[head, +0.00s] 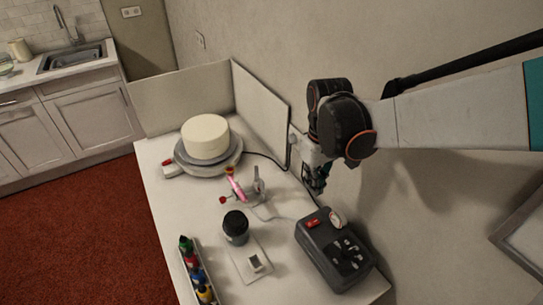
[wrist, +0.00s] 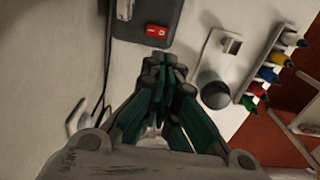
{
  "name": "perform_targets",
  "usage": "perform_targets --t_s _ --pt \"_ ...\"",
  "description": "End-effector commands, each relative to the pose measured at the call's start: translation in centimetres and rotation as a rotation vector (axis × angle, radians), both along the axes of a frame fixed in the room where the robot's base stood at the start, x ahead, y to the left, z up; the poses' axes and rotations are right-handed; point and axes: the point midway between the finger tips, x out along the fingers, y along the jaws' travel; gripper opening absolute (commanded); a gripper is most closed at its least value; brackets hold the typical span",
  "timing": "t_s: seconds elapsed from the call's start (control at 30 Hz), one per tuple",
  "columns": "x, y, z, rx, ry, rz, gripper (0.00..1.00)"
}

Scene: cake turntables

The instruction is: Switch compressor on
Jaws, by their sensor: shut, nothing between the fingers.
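The compressor (head: 325,258) is a dark grey box near the front right of the white table, with a round gauge (head: 336,219) on its back edge. Its red switch (head: 312,223) is on the top face near the back left; in the wrist view the red switch (wrist: 157,31) shows marks on its face. The compressor (wrist: 136,28) is partly cut off by the top of the wrist view. My gripper (head: 316,188) is shut and empty, above the table behind the compressor. In the wrist view, its fingertips (wrist: 168,68) point toward the switch, a short way apart from it.
A cake (head: 205,137) stands on a turntable (head: 228,166) at the back. A pink airbrush (head: 236,184) rests on a holder. A dark-lidded jar (head: 235,228) and a bottle rack (head: 196,262) stand at front left. White panels (head: 262,108) edge the back.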

Motion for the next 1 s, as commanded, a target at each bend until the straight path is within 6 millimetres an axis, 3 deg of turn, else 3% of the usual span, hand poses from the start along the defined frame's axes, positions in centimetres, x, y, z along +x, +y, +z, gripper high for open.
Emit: perform_targets --t_s 0.17,0.7,1.0 --pt "0.0 0.1 -1.4 0.000 0.000 0.001 0.00" --pt "0.0 0.1 -11.5 0.001 -0.001 0.000 0.00" --pt "0.0 0.1 -13.9 0.001 -0.001 0.000 0.00"
